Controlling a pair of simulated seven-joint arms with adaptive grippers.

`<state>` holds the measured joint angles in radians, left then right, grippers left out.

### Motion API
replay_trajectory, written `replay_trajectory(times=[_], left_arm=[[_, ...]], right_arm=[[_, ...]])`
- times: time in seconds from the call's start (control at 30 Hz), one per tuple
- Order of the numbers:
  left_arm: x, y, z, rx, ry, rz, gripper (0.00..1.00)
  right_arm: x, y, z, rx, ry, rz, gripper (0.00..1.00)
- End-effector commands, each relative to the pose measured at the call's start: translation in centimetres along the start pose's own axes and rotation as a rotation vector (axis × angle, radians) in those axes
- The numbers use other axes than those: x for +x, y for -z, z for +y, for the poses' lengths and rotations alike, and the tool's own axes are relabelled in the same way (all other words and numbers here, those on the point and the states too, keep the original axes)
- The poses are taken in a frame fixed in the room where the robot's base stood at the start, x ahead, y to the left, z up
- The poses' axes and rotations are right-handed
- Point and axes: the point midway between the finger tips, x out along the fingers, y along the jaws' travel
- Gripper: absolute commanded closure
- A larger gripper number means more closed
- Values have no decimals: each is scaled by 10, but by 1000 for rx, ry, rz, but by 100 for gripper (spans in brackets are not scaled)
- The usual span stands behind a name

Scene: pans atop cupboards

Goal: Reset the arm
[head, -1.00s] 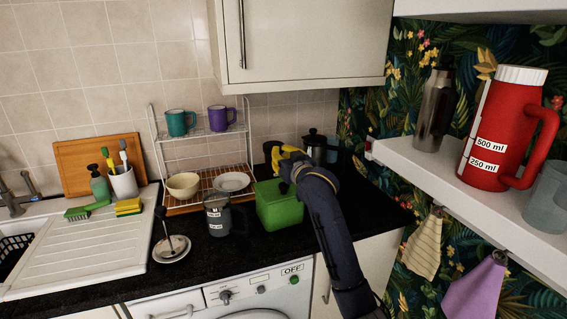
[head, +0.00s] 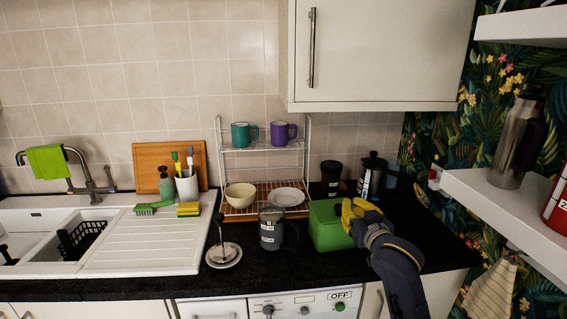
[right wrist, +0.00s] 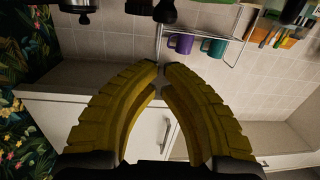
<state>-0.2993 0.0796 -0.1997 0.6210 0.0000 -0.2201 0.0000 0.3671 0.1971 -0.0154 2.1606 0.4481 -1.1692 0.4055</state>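My right arm comes in from the lower right in the head view. Its yellow-fingered right gripper (head: 352,211) is over the right part of the green box (head: 327,232) on the black worktop and hides part of it. Whether it touches the box cannot be told. In the right wrist view the gripper (right wrist: 161,68) has its two curved fingers with the tips together and nothing between them. My left gripper is in neither view.
A grey jug (head: 271,232) and a plunger-like press (head: 223,253) stand left of the box. A dish rack (head: 262,147) with mugs is behind. Dark canisters (head: 331,178) stand behind the box. A white shelf (head: 505,205) juts out at right, and a wall cupboard (head: 385,50) hangs above.

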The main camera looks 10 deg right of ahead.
Motion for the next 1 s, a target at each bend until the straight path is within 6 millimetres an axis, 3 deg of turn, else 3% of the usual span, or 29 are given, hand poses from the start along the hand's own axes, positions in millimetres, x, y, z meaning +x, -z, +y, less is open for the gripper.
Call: replay_trajectory(times=[0.17, 0.27, 0.4, 0.6, 0.8, 1.0], left_arm=[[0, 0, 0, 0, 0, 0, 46], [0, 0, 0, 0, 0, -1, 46], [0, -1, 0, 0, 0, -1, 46], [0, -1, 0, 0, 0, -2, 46], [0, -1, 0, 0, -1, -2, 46], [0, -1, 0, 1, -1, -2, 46]], right_arm=[[-33, -79, -4, -110, -34, -138, 100], [-63, -130, -5, -196, -56, -239, 100], [-112, -195, -5, -318, -75, -380, 100], [-196, -269, -3, -492, -84, -581, 100], [-270, -313, 1, -630, -76, -745, 100], [-317, -332, 4, -716, -64, -843, 100]])
